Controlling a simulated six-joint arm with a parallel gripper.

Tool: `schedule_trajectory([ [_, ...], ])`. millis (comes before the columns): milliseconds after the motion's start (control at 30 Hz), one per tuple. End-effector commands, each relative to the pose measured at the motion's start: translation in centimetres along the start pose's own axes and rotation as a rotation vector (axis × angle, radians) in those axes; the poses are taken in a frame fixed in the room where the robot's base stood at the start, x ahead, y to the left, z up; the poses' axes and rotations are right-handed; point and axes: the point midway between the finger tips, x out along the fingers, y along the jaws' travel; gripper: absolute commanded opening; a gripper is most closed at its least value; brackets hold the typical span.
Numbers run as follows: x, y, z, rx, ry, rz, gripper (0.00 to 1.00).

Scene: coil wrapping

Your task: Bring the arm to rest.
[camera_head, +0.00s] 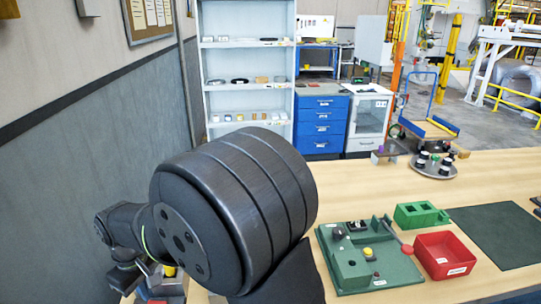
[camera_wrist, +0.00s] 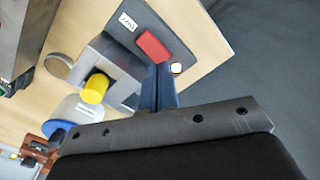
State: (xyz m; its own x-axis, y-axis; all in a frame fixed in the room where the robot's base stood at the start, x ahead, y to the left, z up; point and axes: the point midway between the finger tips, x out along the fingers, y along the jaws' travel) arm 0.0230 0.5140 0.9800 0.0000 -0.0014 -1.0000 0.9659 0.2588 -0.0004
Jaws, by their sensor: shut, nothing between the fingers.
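My gripper (camera_wrist: 163,68) shows in the wrist view as narrow dark-blue fingers, closed together and empty. They point over a dark board (camera_wrist: 160,28) with a white label and a red block (camera_wrist: 152,47); I cannot tell whether they touch it. A grey block with a yellow cylinder (camera_wrist: 95,88) stands just left of the fingers. In the head view my arm's big dark link fills the middle foreground. The wrist end hangs low at the left edge of the table, and the fingertips there are too small and covered to make out.
On the table, a green fixture board (camera_head: 345,277), a red bin (camera_head: 443,256), a green block (camera_head: 420,215) and a dark mat (camera_head: 497,236) lie to the right. A round tray (camera_head: 433,172) stands at the back. A grey wall is close on the left. Bare wood lies behind the fixture.

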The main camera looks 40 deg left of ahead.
Motion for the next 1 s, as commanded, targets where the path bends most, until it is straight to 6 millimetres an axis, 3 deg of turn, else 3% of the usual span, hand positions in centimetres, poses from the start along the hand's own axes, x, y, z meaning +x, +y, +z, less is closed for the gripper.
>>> schedule_trajectory([
  [267, 2.3, 0.0, 0.0, 0.000, 0.000, 0.000, 0.00],
  [1000, 2.2, 0.1, 0.0, 0.031, 0.004, -0.001, 0.00],
])
